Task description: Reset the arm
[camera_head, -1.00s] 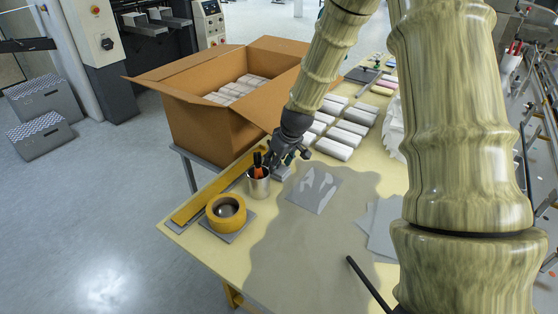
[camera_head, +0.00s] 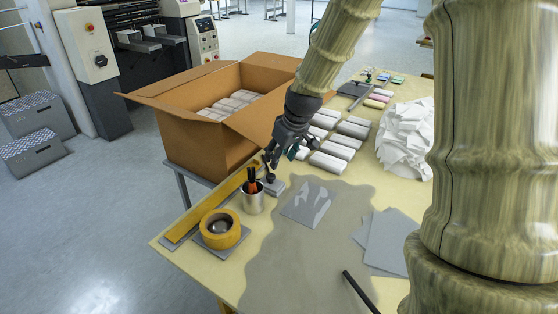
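My gripper (camera_head: 281,158) is dark and hangs from my wood-patterned arm over the table, beside the open cardboard box. Its fingers look spread apart, with nothing seen between them. Just below it is a small grey block with a dark knob (camera_head: 272,184). A metal cup (camera_head: 252,203) holding orange-and-black handled tools stands just left of that block. I cannot tell whether the fingertips touch the knob.
The cardboard box (camera_head: 178,139) holds several pale packs. Rows of wrapped packs (camera_head: 335,150) and a crumpled white pile (camera_head: 405,140) lie behind and right. A yellow tape roll (camera_head: 221,228) sits near the left edge.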

